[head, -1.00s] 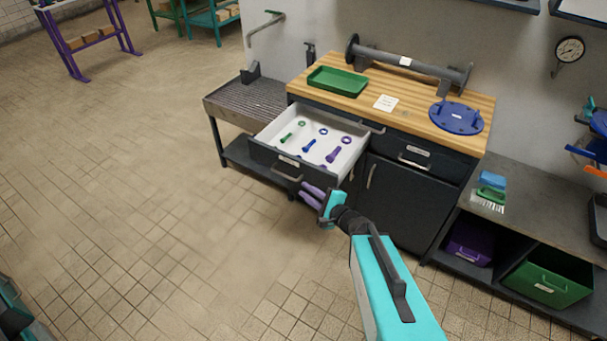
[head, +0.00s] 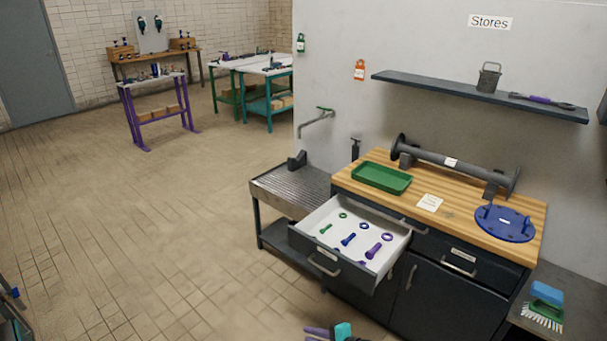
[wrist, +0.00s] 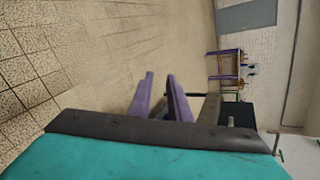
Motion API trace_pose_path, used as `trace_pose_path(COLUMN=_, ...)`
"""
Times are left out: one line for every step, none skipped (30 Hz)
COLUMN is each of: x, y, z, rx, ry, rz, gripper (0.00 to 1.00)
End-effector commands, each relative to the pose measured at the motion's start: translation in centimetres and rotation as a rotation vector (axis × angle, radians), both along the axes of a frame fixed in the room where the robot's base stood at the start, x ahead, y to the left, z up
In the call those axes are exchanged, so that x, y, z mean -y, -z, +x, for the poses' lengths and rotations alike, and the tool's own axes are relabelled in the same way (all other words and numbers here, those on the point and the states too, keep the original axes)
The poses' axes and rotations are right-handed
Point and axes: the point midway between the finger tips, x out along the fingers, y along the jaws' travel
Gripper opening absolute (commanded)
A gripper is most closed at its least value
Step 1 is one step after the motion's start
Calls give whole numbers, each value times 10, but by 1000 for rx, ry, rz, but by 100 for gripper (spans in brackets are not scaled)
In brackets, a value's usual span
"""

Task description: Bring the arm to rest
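My gripper (head: 316,332) shows at the bottom edge of the head view, with purple fingers and a turquoise body. In the wrist view the two purple fingers (wrist: 160,76) stand apart with an empty gap between them, so it is open and holds nothing. It is in front of the cabinet, below the pulled-out drawer (head: 325,262) in the picture. Most of my arm is outside the head view. The drawer holds green, blue and purple bolts and rings.
The wooden worktop (head: 455,223) carries a green tray (head: 381,178), a grey flanged pipe (head: 455,163) and a blue round cover (head: 505,223). A grated sink stand (head: 290,187) is left of the cabinet. A wall shelf (head: 480,97) hangs above. The tiled floor at left is clear.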

Motion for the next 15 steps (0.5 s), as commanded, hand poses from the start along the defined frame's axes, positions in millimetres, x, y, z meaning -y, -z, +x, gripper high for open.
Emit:
trace_pose_path(x=-5, y=10, z=-12, rx=-13, ry=-47, rz=-30, gripper=17)
trace_pose_path(x=-8, y=16, z=-19, rx=-20, ry=-77, rz=-49, gripper=17)
trace_pose_path(x=-11, y=23, z=-30, rx=-30, ry=-118, rz=-73, gripper=17)
trace_pose_path(x=-13, y=29, z=-37, rx=-37, ry=-147, rz=-92, gripper=17)
trace_pose_path(x=-15, y=34, z=-44, rx=-44, ry=-177, rz=-111, gripper=17)
trace_pose_path(x=-17, y=41, z=-54, rx=-54, ry=-216, rz=-135, gripper=17)
trace_pose_path(x=-18, y=47, z=-62, rx=-62, ry=-246, rz=-153, gripper=17)
trace_pose_path(x=-18, y=52, z=-70, rx=-70, ry=-275, rz=-171, gripper=17)
trace_pose_path(x=-19, y=59, z=-80, rx=-81, ry=-313, rz=-196, gripper=17)
trace_pose_path(x=-19, y=64, z=-88, rx=-90, ry=-344, rz=-213, gripper=17)
trace_pose_path(x=-18, y=69, z=-95, rx=-99, ry=-373, rz=-232, gripper=17)
trace_pose_path(x=-17, y=75, z=-105, rx=-111, ry=-411, rz=-256, gripper=17)
trace_pose_path(x=-16, y=80, z=-113, rx=-119, ry=-441, rz=-274, gripper=17)
trace_pose_path(x=-15, y=84, z=-120, rx=-129, ry=-470, rz=-292, gripper=17)
trace_pose_path(x=-13, y=90, z=-130, rx=-140, ry=-508, rz=-316, gripper=17)
